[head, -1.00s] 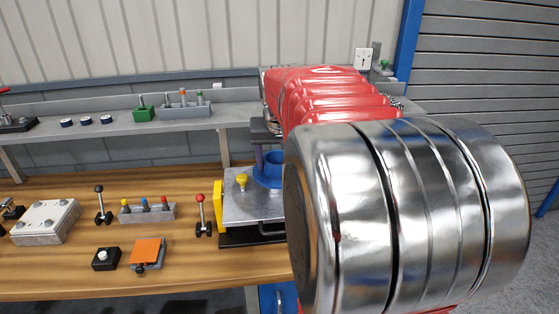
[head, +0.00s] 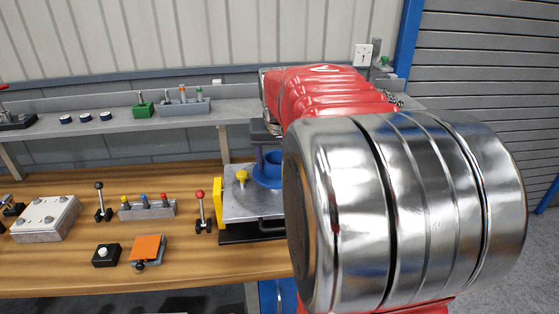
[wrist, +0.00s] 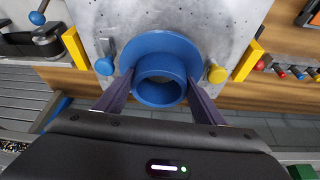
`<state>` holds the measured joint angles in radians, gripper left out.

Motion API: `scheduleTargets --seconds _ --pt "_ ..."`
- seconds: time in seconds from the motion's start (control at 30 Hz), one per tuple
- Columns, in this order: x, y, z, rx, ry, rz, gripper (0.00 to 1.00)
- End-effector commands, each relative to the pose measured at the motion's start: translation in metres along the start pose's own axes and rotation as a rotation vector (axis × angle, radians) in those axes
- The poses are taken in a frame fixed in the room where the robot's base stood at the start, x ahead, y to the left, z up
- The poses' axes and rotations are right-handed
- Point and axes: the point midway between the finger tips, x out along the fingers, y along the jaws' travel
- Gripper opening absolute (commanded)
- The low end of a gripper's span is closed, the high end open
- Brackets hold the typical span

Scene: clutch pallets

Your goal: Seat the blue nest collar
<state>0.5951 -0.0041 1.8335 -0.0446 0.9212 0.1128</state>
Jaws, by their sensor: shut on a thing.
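The blue nest collar (wrist: 184,45) is a wide flanged ring with a hollow round neck. In the wrist view it is at or just above the grey metal plate (wrist: 225,25), its neck facing the camera; I cannot tell whether its flange touches the plate. My gripper (wrist: 160,92) has one dark finger on each side of the neck and is shut on it. In the head view the collar (head: 266,172) shows partly at the right of the plate (head: 240,206), under my gripper (head: 268,160). My arm hides the plate's right part.
A yellow knob (wrist: 217,73) and a small blue knob (wrist: 104,66) flank the collar on the plate. Yellow blocks (wrist: 248,60) stand at the plate's sides. A red-knobbed lever (head: 201,212) stands left of the plate. A grey shelf (head: 60,131) runs behind the bench.

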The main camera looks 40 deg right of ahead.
Motion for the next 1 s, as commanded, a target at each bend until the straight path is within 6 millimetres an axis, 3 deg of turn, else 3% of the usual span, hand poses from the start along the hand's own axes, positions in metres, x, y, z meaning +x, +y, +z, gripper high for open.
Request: scheduleTargets --seconds 1.0 --pt "0.012 -0.001 0.005 -0.001 0.001 0.000 0.33"
